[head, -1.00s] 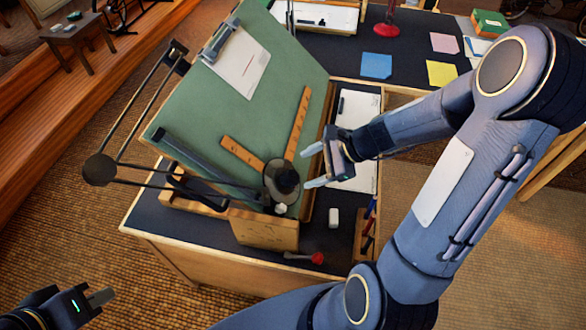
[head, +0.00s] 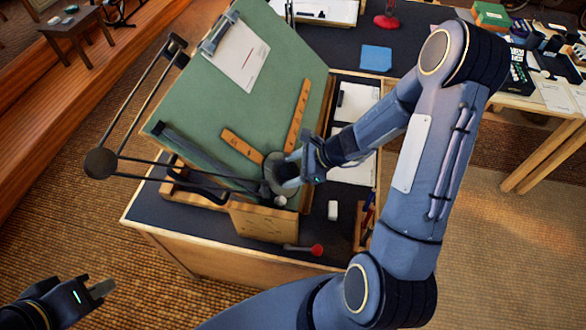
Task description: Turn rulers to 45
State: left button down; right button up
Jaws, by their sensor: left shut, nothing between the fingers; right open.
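Two wooden rulers are joined at a round drafting head (head: 273,172) on the tilted green drafting board (head: 215,105). One ruler (head: 297,113) runs up and slightly right; the other ruler (head: 241,146) runs up and left, so both sit slanted on the board. My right gripper (head: 288,170) is open at the head's dark knob, its fingers on either side of it. The knob is mostly hidden by the gripper, and I cannot tell whether the fingers touch it. My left gripper (head: 103,289) is shut and empty at the lower left, away from the desk.
A black parallel linkage arm (head: 150,88) reaches from the left to the head. A white sheet (head: 240,57) is clipped on the board. An eraser (head: 333,210), a red-tipped tool (head: 316,250) and a pen tray (head: 366,225) lie at the desk's front right. A blue note (head: 376,58) lies behind.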

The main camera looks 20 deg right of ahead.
jog(key=c, duration=1.4)
jog(key=shift+f+n+b, duration=0.1)
jog(key=shift+n+b, duration=0.6)
jog(key=shift+b, duration=0.15)
jog(key=n+b, duration=0.4)
jog(key=b, duration=0.1)
jog(key=shift+n, duration=0.3)
jog(key=shift+n+b, duration=1.5)
jog(key=shift+b, duration=0.05)
jog(key=o, duration=1.4)
jog(key=shift+r, duration=0.2)
